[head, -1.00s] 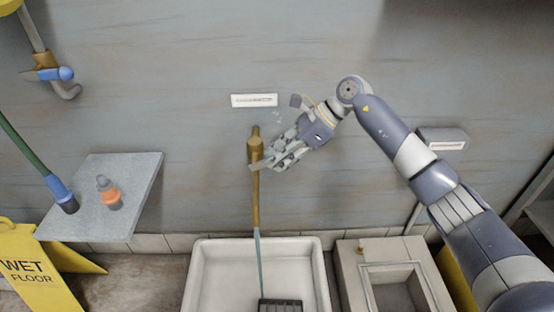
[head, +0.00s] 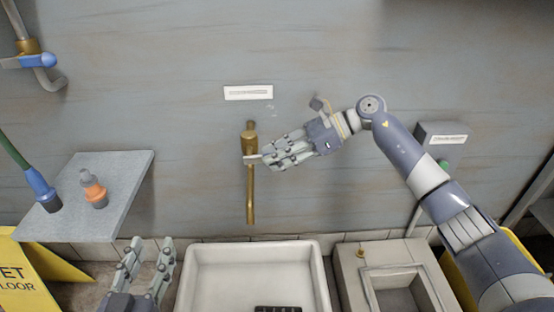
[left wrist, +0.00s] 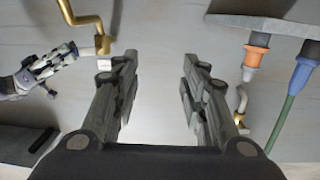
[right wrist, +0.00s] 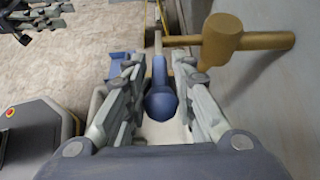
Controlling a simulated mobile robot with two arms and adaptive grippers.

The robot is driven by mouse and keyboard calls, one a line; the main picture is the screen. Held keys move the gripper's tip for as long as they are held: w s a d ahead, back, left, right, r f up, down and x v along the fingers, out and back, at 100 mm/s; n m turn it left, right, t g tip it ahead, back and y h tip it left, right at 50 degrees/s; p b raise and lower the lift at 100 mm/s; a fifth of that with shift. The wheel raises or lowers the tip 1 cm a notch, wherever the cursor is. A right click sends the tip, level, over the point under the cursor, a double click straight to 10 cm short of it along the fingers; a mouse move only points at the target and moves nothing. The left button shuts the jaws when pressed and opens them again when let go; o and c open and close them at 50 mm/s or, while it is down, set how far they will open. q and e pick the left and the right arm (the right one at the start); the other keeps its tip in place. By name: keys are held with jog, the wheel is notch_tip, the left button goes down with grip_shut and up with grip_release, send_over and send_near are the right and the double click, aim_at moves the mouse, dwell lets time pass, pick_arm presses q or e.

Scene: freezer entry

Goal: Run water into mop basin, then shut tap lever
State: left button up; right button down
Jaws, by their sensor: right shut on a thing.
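The brass tap (head: 250,142) sticks out of the wall, its long spout hanging above the white mop basin (head: 192,275). No stream shows below the spout. My right gripper (head: 258,158) is at the tap's lever; in the right wrist view its fingers are closed about the blue lever (right wrist: 160,100), beside the brass body (right wrist: 225,40). The head view hides most of the lever behind the fingers. My left gripper (head: 146,252) is open and empty, left of the basin; its spread fingers show in the left wrist view (left wrist: 150,85).
A grey shelf (head: 125,205) on the left holds an orange-and-grey nozzle (head: 94,188) and a blue hose end (head: 42,188). Another tap with a blue lever (head: 38,61) is at upper left. A yellow wet-floor sign (head: 22,285) stands below. A stone-coloured unit (head: 350,275) adjoins the basin's right.

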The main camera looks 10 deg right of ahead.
jog(key=shift+d+f+y+b, duration=0.1)
jog(key=shift+f+y+b, duration=0.25)
jog(key=shift+y+b, duration=0.4)
pick_arm(q)
notch_tip(320, 180, up, 11)
jog(key=s+t+h, duration=0.2)
jog(key=t, duration=0.4)
jog(key=shift+d+f, duration=0.2)
jog(key=shift+d, duration=0.25)
pick_arm(e)
jog(key=c, duration=1.6)
grip_release()
jog(key=v, duration=1.2)
pick_arm(q)
jog(key=shift+f, duration=0.1)
pick_arm(e)
jog(key=shift+s, duration=0.2)
